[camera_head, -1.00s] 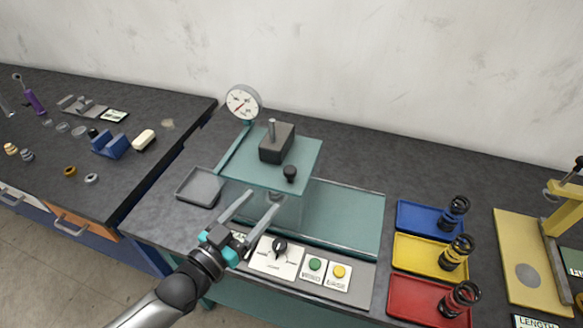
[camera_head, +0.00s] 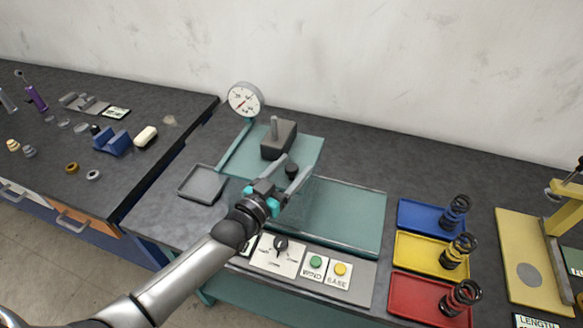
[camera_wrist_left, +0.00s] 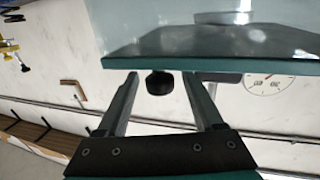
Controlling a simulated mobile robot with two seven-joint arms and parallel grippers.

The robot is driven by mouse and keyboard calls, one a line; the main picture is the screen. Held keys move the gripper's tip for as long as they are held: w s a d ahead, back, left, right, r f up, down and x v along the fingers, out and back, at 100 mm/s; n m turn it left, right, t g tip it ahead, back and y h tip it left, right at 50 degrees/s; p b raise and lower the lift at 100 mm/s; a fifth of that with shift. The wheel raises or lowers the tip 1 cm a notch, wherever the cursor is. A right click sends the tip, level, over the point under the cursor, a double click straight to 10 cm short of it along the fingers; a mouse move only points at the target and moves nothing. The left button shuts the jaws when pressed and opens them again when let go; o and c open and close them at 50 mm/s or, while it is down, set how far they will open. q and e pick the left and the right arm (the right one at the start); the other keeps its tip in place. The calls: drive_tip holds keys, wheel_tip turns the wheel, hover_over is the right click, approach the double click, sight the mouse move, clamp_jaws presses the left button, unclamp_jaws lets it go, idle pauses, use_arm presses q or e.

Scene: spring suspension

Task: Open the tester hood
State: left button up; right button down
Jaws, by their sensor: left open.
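The tester hood (camera_head: 308,150) is a teal-topped, clear-sided cover on the tester at the middle of the bench, and it looks shut. A black knob (camera_head: 291,171) stands on its top near the front right. My left gripper (camera_head: 288,172) is open, with its two fingers reaching to either side of the knob in the head view. In the left wrist view the knob (camera_wrist_left: 159,83) shows between the spread fingers, with the hood's edge (camera_wrist_left: 200,45) above. I cannot tell whether the fingers touch the knob. My right gripper is not in view.
A dial gauge (camera_head: 244,99) and a grey block (camera_head: 278,140) stand at the tester's back. A control panel (camera_head: 300,267) lies in front. An empty grey tray (camera_head: 202,184) is at left. Blue, yellow and red trays (camera_head: 431,216) with black springs are at right.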

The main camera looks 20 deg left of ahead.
use_arm(q)
clamp_jaws()
idle(0.6)
idle(0.9)
